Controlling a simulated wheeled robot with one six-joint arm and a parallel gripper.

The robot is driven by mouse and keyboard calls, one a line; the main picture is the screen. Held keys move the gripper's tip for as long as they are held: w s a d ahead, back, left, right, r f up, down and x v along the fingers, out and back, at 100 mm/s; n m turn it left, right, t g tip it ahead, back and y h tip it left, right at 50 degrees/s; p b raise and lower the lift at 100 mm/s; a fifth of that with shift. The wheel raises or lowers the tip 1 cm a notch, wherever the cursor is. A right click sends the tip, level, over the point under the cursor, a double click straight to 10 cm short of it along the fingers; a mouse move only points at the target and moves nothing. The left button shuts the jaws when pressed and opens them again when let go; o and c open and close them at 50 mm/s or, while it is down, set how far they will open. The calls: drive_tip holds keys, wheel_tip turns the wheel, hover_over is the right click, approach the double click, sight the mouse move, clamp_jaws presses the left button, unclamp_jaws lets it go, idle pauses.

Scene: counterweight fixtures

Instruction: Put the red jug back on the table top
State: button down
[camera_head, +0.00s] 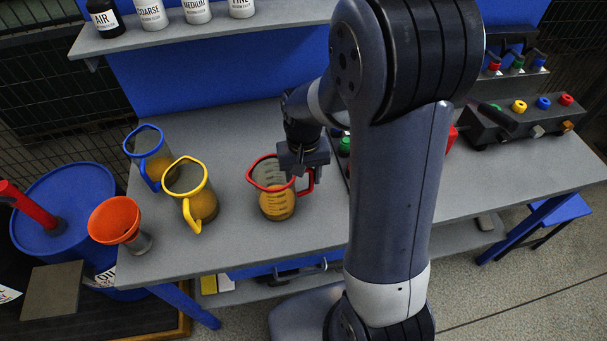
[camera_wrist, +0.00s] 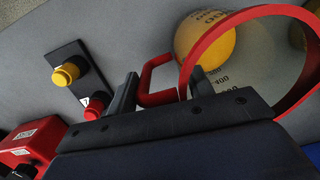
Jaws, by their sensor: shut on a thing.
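The red jug (camera_head: 266,184) is a clear measuring jug with a red rim and handle and yellow-orange liquid inside. In the head view it is upright over the grey table top (camera_head: 240,140); I cannot tell whether its base touches. My gripper (camera_head: 304,168) is at the jug's right side, shut on its red handle. In the wrist view the red handle (camera_wrist: 146,82) lies between the fingers of my gripper (camera_wrist: 162,92), and the jug's red rim (camera_wrist: 222,36) spreads to the right. My arm hides part of the table.
A blue-rimmed jug (camera_head: 154,163) and a yellow-rimmed jug (camera_head: 203,205) stand to the left, near an orange funnel (camera_head: 114,218). A yellow button (camera_wrist: 66,74) and a red box (camera_wrist: 28,143) show in the wrist view. Bottles line the shelf (camera_head: 180,35) behind.

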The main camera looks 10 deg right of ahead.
drive_tip(key=c, duration=0.6)
unclamp_jaws()
drive_tip(key=shift+f, duration=0.1)
drive_tip(key=shift+c, duration=0.2)
drive_tip(key=r, duration=1.2)
drive_tip(key=shift+w+d+r+b, duration=0.1)
drive_tip(key=shift+w+r+b, duration=0.05)
drive_tip(key=shift+w+b, duration=0.2)
